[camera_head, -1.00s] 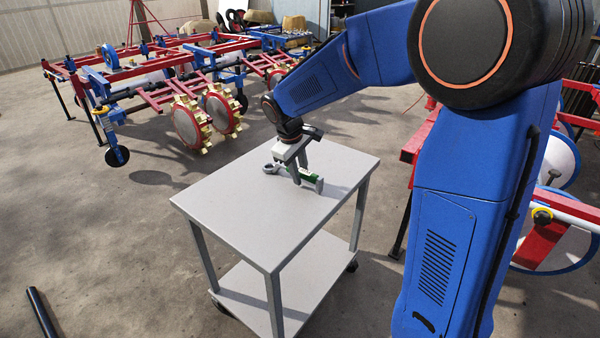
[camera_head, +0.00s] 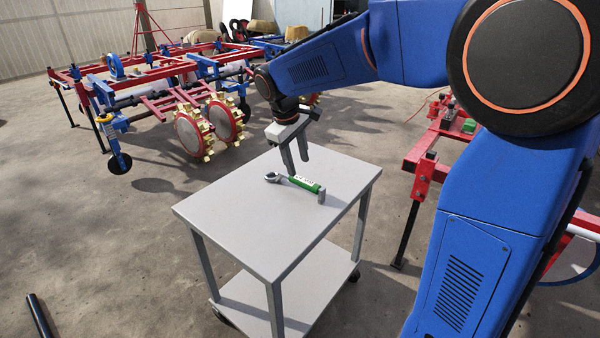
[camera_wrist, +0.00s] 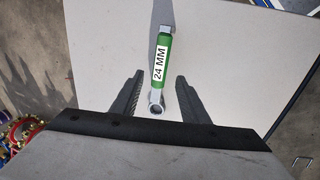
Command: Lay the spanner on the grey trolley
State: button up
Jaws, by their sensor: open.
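The spanner (camera_head: 304,184) lies flat on the top of the grey trolley (camera_head: 252,222). It has a green grip with a white label and grey metal ends. In the wrist view the label on the spanner (camera_wrist: 163,50) reads 24 MM, and its ring end sits between the open fingers. My gripper (camera_head: 298,168) is open and empty, above the trolley top and apart from the spanner. The gripper's fingers (camera_wrist: 158,84) also show in the wrist view. The trolley top (camera_wrist: 230,60) fills much of that view.
A red and blue farm machine with yellow-toothed wheels (camera_head: 207,130) stands behind the trolley to the left. Another red frame (camera_head: 425,160) stands to the right. A dark tube (camera_head: 40,318) lies on the floor at lower left. The trolley top is otherwise bare.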

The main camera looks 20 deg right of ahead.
jog(key=s+d+r+m+t+y, duration=0.1)
jog(key=s+d+r+m, duration=0.15)
jog(key=s, duration=0.65)
jog(key=s+d+r+m, duration=0.1)
jog(key=s+d, duration=0.3)
jog(key=s, duration=0.4)
jog(key=s+d+f+m+t+y, duration=0.1)
jog(key=s+f, duration=0.6)
jog(key=s, duration=0.8)
jog(key=d+m+t, duration=0.1)
jog(key=m, duration=0.1)
jog(key=shift+m, duration=0.35)
jog(key=shift+c, duration=0.6)
